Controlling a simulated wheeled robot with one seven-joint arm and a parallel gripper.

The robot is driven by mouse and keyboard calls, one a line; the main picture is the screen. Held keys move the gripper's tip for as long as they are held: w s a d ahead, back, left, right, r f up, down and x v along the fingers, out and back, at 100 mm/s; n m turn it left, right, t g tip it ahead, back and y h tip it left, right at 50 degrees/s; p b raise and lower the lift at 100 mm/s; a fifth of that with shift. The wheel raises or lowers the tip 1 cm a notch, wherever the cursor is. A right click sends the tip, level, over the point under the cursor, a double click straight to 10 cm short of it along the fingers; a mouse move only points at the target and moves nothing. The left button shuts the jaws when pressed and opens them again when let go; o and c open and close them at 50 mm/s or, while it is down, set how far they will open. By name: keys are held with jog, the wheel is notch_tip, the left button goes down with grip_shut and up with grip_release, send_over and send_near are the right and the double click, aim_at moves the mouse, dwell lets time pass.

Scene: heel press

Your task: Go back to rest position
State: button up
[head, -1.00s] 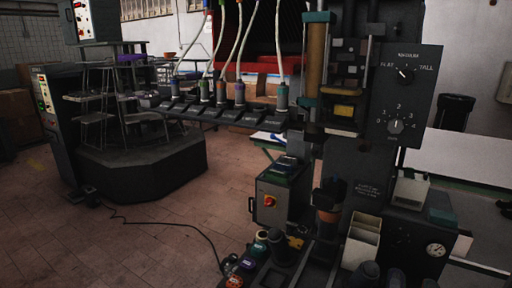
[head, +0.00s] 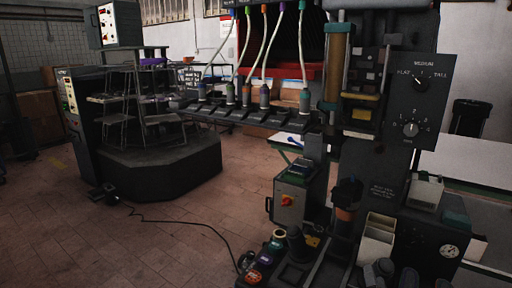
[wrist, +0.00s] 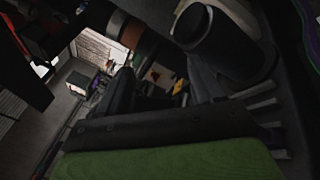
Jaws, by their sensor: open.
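The heel press (head: 384,150) stands at the right of the head view. Its panel (head: 415,90) has an upper knob marked flat, medium and tall, and a lower numbered knob. My arm and gripper do not show in the head view. In the wrist view I cannot make out the gripper's fingers. That view is tilted and dark; a black cylinder (wrist: 212,40) is close at the upper right, and a dark bar (wrist: 160,128) lies above a green surface (wrist: 170,163) at the bottom.
A grey box with a red knob (head: 287,201) stands left of the press. A dark octagonal platform (head: 160,168) with metal racks is at the left. A cable (head: 190,222) lies on the tiled floor (head: 130,240). Open floor lies front left.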

jog(key=a+r+n+g+y+p, duration=0.1)
jog(key=a+r+n+g+y, duration=0.15)
jog(key=a+n+y, duration=0.55)
jog(key=a+r+n+g+y+p, duration=0.15)
jog(key=a+r+n+y, duration=0.25)
jog(key=a+n, duration=0.7)
jog(key=s+a+r+n+g, duration=0.2)
jog(key=s+a+n+g, duration=0.6)
jog(key=n, duration=0.6)
jog(key=s+d+r+n+h+p, duration=0.2)
jog(key=s+r+n+h, duration=0.2)
jog(key=s+r+n, duration=0.3)
jog(key=s+d+r+n+g+h+p, duration=0.1)
jog(key=s+r+n+h, duration=0.3)
jog(key=s, duration=1.4)
notch_tip(320, 180, up, 8)
jog(key=d+n+p, duration=0.1)
jog(key=n, duration=0.3)
jog(key=shift+s+d+f+p, duration=0.15)
jog(key=shift+s+d+p, duration=0.15)
